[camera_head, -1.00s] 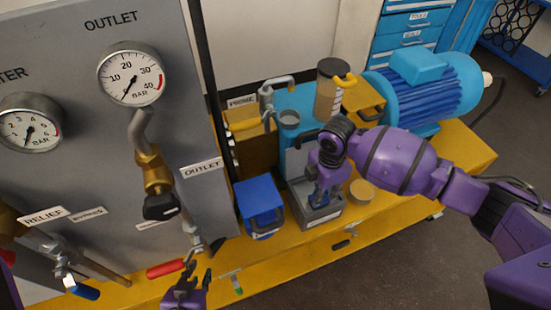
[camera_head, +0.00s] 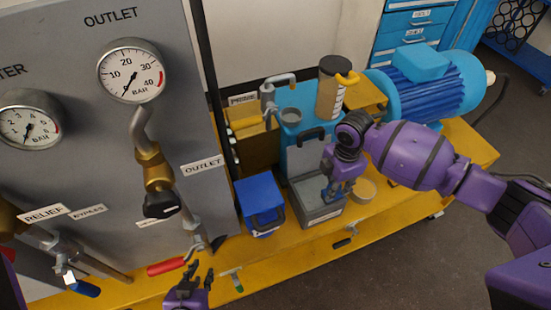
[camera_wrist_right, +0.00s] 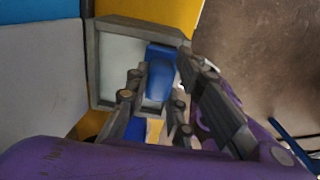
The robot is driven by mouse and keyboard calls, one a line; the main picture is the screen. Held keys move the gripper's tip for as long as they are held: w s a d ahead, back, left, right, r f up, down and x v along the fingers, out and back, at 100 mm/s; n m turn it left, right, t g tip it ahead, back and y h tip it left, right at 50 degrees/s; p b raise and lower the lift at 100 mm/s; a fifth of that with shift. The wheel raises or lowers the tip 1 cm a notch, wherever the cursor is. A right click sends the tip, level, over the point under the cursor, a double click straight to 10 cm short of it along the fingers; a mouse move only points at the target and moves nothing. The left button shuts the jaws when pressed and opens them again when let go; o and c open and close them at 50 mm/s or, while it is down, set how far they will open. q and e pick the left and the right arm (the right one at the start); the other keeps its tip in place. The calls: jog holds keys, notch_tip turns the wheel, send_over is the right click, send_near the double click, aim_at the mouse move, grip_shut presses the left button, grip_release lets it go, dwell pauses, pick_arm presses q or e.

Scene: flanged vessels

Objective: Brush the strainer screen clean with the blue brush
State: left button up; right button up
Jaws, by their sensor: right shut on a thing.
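My right gripper (camera_wrist_right: 158,92) is shut on the blue brush (camera_wrist_right: 158,72), whose blue body shows between its fingers in the right wrist view. In the head view my right gripper (camera_head: 335,190) points down over the right part of a grey tray (camera_head: 306,219). The brush's bristles are hidden, and I cannot tell whether they touch anything. I cannot make out the strainer screen in either view. My left gripper (camera_head: 197,280) is open and empty at the bottom of the head view, in front of the panel.
A blue bin (camera_head: 259,204) stands left of the tray. A round tan dish (camera_head: 364,190) is right of it. A blue tank (camera_head: 301,157) and a clear canister (camera_head: 331,95) stand behind. A blue motor (camera_head: 430,80) is at right. A red-handled valve (camera_head: 166,267) is near my left gripper.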

pick_arm(q)
jog(key=shift+w+a, duration=0.1)
jog(key=shift+a, duration=0.05)
pick_arm(e)
jog(key=shift+a, duration=0.1)
jog(key=shift+s+a, duration=0.1)
jog(key=shift+a, duration=0.1)
jog(key=shift+s+a+f, duration=0.1)
jog(key=shift+s+a, duration=0.1)
jog(key=shift+a, duration=0.35)
jog(key=shift+s+a, duration=0.15)
jog(key=shift+a, duration=0.35)
pick_arm(q)
jog(key=shift+w+r, duration=0.35)
jog(key=shift+r, duration=0.15)
pick_arm(e)
jog(key=shift+s+a+f, duration=0.1)
jog(key=shift+a+f, duration=0.05)
jog(key=shift+s+a, duration=0.1)
jog(key=shift+s+a+p, duration=0.2)
jog(key=shift+s+a, duration=0.1)
jog(key=shift+a, duration=0.35)
jog(key=shift+s+a+p, duration=0.15)
jog(key=shift+s+a, duration=0.1)
jog(key=shift+a, duration=0.35)
pick_arm(q)
jog(key=shift+w+r, duration=0.1)
jog(key=shift+r, duration=0.1)
pick_arm(e)
jog(key=shift+d, duration=0.1)
